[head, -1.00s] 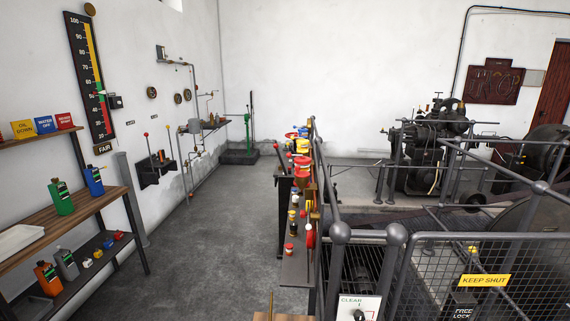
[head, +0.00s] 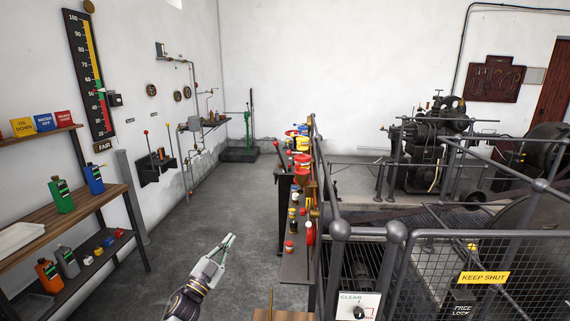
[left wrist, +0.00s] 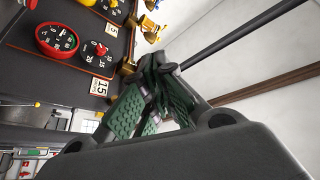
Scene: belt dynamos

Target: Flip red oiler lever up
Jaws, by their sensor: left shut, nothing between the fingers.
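A narrow shelf (head: 298,268) beside the railing carries several small fittings with red, yellow and dark parts. A red upright part (head: 309,232) stands at its right edge, and a larger red fitting (head: 303,175) is farther back. I cannot tell which red part is the oiler lever. My left gripper (head: 231,239) is shut and empty, over the floor left of the shelf in the head view. In the left wrist view its green-padded fingers (left wrist: 157,85) are together. Beyond them is a dark panel with a red-rimmed dial (left wrist: 57,40) and brass fittings (left wrist: 148,27). My right gripper is out of view.
A mesh gate (head: 500,262) with a yellow KEEP SHUT sign (head: 484,278) and a grey railing (head: 339,232) bound the right side. A wooden shelf unit (head: 85,215) with bottles stands left. The floor (head: 215,215) between is clear.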

